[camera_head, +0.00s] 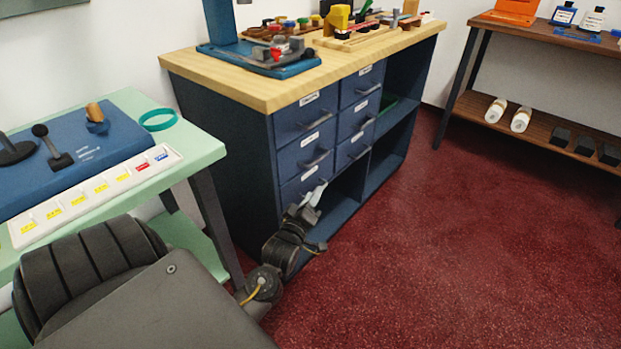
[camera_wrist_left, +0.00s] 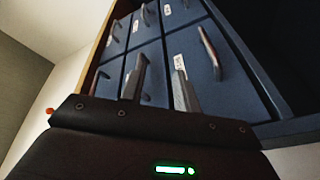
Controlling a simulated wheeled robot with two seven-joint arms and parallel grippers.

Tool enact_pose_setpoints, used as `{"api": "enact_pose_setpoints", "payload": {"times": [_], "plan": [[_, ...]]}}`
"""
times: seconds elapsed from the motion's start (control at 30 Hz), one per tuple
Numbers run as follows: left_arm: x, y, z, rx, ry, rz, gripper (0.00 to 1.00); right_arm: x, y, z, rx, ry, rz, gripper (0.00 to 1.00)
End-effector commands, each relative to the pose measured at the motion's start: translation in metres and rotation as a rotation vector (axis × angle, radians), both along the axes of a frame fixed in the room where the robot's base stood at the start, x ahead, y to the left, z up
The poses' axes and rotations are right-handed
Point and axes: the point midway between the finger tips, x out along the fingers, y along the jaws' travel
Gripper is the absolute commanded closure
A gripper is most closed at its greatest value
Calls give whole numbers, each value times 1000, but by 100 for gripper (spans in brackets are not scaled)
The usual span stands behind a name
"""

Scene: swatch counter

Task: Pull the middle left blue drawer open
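The middle left blue drawer (camera_head: 295,155) is in the dark blue cabinet, between the top left and bottom left drawers. It looks shut flush, with a dark bar handle (camera_head: 314,160) and a white label. My left gripper (camera_head: 316,194) is low in front of the bottom left drawer (camera_head: 296,187), below the middle left handle. In the left wrist view, its two fingers (camera_wrist_left: 161,82) are apart with nothing held between them. Drawer fronts with bar handles fill the view beyond them; one handle (camera_wrist_left: 209,52) is right of the fingers. My right gripper is not in view.
The cabinet's wooden top (camera_head: 260,88) carries a blue stand and small items. Open shelves (camera_head: 385,165) are right of the drawers. A pale green table (camera_head: 195,150) stands at left, close to my left arm. The red floor at right is clear.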

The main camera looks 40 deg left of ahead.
Motion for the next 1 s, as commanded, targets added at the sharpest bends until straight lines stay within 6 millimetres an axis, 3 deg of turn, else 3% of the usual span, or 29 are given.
{"api": "enact_pose_setpoints", "payload": {"times": [0.03, 0.47, 0.7, 1.0], "plan": [[1, -3, -4, 14, 44, -6, 68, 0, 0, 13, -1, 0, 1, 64], [-12, -31, -91, 162, 388, -96, 68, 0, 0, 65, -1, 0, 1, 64], [-35, -47, -134, 244, 565, -165, 68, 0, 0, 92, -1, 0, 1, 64], [-66, -63, -173, 322, 723, -245, 68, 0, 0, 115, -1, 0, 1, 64]]}}
